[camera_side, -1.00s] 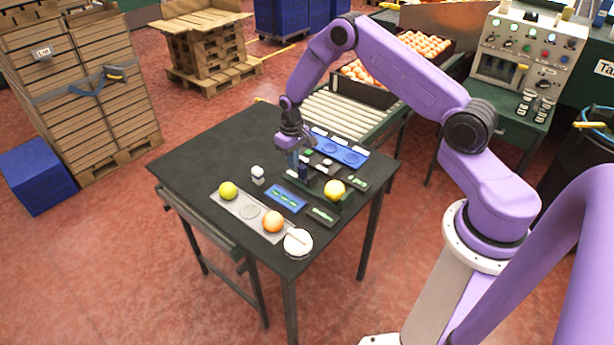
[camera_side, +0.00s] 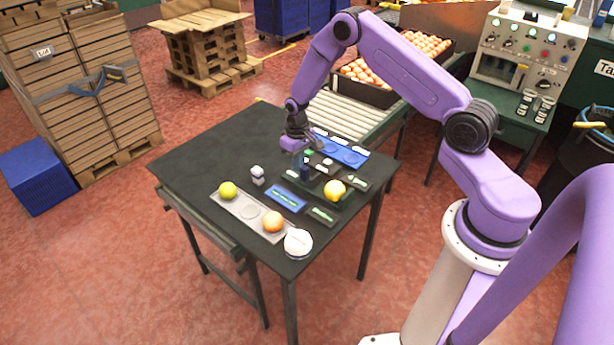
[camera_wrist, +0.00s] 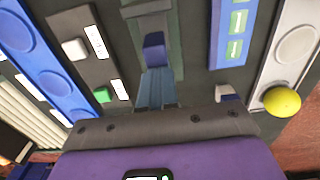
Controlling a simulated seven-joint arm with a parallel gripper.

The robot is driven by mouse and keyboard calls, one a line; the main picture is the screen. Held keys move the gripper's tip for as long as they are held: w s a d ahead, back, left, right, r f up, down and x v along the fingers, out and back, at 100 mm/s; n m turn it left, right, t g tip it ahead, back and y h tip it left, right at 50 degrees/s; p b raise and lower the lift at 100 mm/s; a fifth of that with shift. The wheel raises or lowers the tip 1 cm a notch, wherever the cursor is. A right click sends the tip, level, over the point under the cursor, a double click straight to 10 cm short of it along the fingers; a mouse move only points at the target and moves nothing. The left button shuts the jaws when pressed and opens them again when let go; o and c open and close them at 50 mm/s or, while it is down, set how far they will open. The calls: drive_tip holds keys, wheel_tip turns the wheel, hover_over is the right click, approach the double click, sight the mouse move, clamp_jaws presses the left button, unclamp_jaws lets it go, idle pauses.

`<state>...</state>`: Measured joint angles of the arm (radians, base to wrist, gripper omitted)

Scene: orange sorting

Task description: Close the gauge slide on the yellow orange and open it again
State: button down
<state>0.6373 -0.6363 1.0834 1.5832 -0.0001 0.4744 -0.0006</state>
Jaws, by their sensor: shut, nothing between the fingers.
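The yellow orange (camera_side: 334,190) sits at the right end of the dark green gauge (camera_side: 347,200) in the side view. The gauge slide's blue block (camera_side: 304,173) stands at the other end of the gauge, apart from the yellow orange. In the wrist view the blue block (camera_wrist: 154,47) is just beyond my fingertips. My gripper (camera_side: 297,158) is shut and empty, pointing down close beside the blue block on its left. Its fingers also show in the wrist view (camera_wrist: 155,90). I cannot tell whether they touch the block. The yellow orange is outside the wrist view.
A grey tray (camera_side: 249,211) holds a yellow-green fruit (camera_side: 228,190) and an orange fruit (camera_side: 273,222). A white round dish (camera_side: 298,243) stands at the front edge. The table's left part is clear.

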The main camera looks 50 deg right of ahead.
sight(304, 168)
drive_tip(key=shift+s, duration=0.35)
idle(0.3)
drive_tip(key=shift+s, duration=0.65)
drive_tip(key=shift+s+f, duration=0.1)
drive_tip(key=shift+s, duration=1.25)
idle(2.1)
drive_tip(key=shift+w, duration=0.1)
drive_tip(key=shift+w, duration=1.1)
drive_tip(key=shift+r, duration=4.1)
drive_tip(key=shift+a, duration=0.1)
